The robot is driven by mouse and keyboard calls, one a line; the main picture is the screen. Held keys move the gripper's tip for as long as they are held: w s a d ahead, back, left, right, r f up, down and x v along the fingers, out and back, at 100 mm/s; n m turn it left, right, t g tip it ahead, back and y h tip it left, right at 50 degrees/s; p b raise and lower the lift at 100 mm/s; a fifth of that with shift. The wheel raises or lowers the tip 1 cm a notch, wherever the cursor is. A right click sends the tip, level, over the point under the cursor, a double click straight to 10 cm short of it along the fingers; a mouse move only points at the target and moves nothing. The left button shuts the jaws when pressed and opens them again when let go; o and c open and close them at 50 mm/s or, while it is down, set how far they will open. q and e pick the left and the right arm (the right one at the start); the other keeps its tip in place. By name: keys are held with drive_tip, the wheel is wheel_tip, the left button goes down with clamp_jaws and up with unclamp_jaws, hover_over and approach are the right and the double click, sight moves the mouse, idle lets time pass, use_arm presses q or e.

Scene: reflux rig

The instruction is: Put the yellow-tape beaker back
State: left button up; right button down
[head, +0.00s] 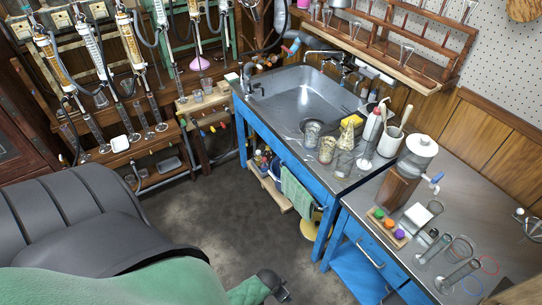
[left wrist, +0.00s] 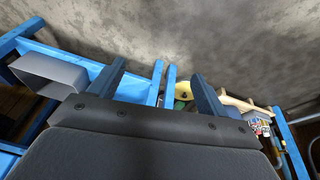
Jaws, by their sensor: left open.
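Several glass beakers stand together on the steel counter beside the sink in the head view. One beaker (head: 327,149) looks yellowish, and just behind it is a bright yellow item (head: 350,121); I cannot tell which beaker carries yellow tape. Other clear glass vessels (head: 460,248) stand on the right bench. My left gripper (left wrist: 157,88) is open and empty in the left wrist view, its two dark fingers apart, with blue bench framing and floor beyond it. No beaker shows there. My right gripper is not in view.
The sink (head: 300,98) is set in the blue-framed bench. A brown-bodied device (head: 400,183) and a block with coloured balls (head: 388,227) stand on the right bench. A towel (head: 297,190) hangs on the bench front. The floor (head: 215,205) is clear in the middle.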

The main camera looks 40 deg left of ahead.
use_arm(q)
drive_tip(key=s+d+f+g, duration=0.1)
drive_tip(key=s+f, duration=0.1)
drive_tip(key=s, duration=0.3)
drive_tip(key=s+d+f+y, duration=0.1)
drive_tip(key=s+f, duration=0.2)
drive_tip(key=s, duration=0.2)
drive_tip(key=shift+d+g, duration=0.35)
drive_tip(key=shift+g, duration=0.05)
idle(1.3)
